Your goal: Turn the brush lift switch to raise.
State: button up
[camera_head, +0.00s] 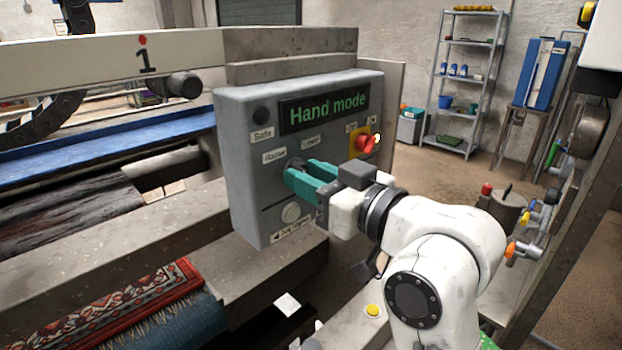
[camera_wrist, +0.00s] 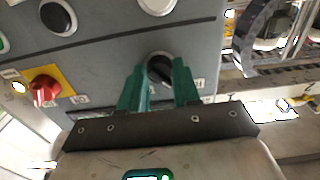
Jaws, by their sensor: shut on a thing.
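The grey control box (camera_head: 235,195) stands in front of me, its display (camera_head: 322,108) reading "Hand mode". A black rotary switch (camera_wrist: 160,68) sits on its face in the wrist view, near the "Raise" label (camera_head: 273,156) in the head view. My gripper (camera_head: 300,176) has its green fingers on either side of this switch; it also shows in the wrist view (camera_wrist: 161,72), shut on the knob. The fingers hide most of the switch in the head view, and I cannot tell which label its handle points to.
A red knob (camera_head: 366,144) on a yellow plate is at the box's right edge. A pale round button (camera_head: 290,213) sits below my fingers. A patterned rug (camera_head: 110,310) lies on the machine at lower left. A shelf (camera_head: 470,85) stands at the back, with bare floor before it.

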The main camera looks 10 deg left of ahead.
jog(key=o, duration=1.1)
jog(key=shift+c, duration=0.2)
jog(key=b+v, duration=0.1)
jog(key=v, duration=0.9)
jog(key=shift+s+d+b, duration=0.25)
jog(key=shift+d+b, duration=0.05)
jog(key=shift+f, duration=0.1)
jog(key=s+d+f+m+g+h, duration=0.1)
jog(key=s+d+f+m+h, duration=0.15)
jog(key=d+f, duration=0.45)
jog(key=s+d+f+m+h, duration=0.1)
jog(key=d+f+m+h, duration=0.25)
jog(key=f, duration=0.85)
jog(key=s+d+f+m+g+h, duration=0.15)
jog(key=d+f+h, duration=0.25)
jog(key=f, duration=0.5)
jog(key=s+d+f+m+g+h, duration=0.1)
jog(key=s+d+f+g+h, duration=0.1)
jog(key=s+d+f, duration=0.3)
jog(key=s+d+f+m+g+h, duration=0.2)
jog(key=s+d+f+g, duration=0.3)
jog(key=s+f, duration=0.8)
jog(key=s, duration=0.5)
